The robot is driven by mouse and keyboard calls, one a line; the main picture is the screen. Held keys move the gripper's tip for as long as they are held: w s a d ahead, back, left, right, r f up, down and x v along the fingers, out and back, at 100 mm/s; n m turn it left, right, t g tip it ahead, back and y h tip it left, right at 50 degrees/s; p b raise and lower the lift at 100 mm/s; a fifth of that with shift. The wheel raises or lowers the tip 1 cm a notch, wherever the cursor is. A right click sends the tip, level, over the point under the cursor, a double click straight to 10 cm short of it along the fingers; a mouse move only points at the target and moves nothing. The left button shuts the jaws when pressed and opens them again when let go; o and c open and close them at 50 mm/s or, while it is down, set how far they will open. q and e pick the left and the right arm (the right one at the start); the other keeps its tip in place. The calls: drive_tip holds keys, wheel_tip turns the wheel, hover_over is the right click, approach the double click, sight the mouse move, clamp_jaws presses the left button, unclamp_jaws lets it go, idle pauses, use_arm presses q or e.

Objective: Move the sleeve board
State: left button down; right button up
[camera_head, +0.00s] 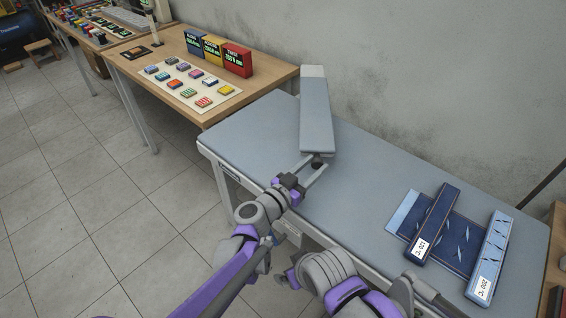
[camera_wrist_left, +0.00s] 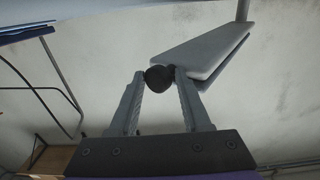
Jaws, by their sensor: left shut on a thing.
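The sleeve board (camera_head: 315,112) is a long, narrow grey padded board. It stands at the back of the grey-topped table, toward its left part, near the wall. My left gripper (camera_head: 313,166) is at its near end, shut on a dark round knob there. In the left wrist view the fingers (camera_wrist_left: 160,78) close on this black knob (camera_wrist_left: 158,79), and the board (camera_wrist_left: 205,52) extends up and right from it. My right arm shows low in the head view, but its gripper is not clearly visible.
The grey table (camera_head: 255,130) has free room in its middle. Dark blue folded cloth (camera_head: 462,240) lies at its right, with two labelled long pieces (camera_head: 436,222) (camera_head: 490,255). A wooden table (camera_head: 180,45) with coloured blocks (camera_head: 237,60) and a tile sheet stands to the left.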

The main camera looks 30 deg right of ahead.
use_arm(q)
drive_tip(key=shift+s+d+r, duration=0.1)
drive_tip(key=shift+s+d, duration=0.1)
drive_tip(key=shift+d, duration=0.5)
drive_tip(key=shift+s+d+r, duration=0.1)
drive_tip(key=shift+s+d, duration=0.1)
drive_tip(key=shift+d, duration=0.45)
drive_tip(key=shift+w, duration=0.1)
drive_tip(key=shift+c, duration=2.4)
unclamp_jaws()
drive_tip(key=shift+a, duration=0.1)
drive_tip(key=shift+a+f, duration=0.1)
drive_tip(key=shift+a, duration=0.3)
drive_tip(key=s+v, duration=0.1)
drive_tip(key=v, duration=0.9)
drive_tip(key=shift+s, duration=0.1)
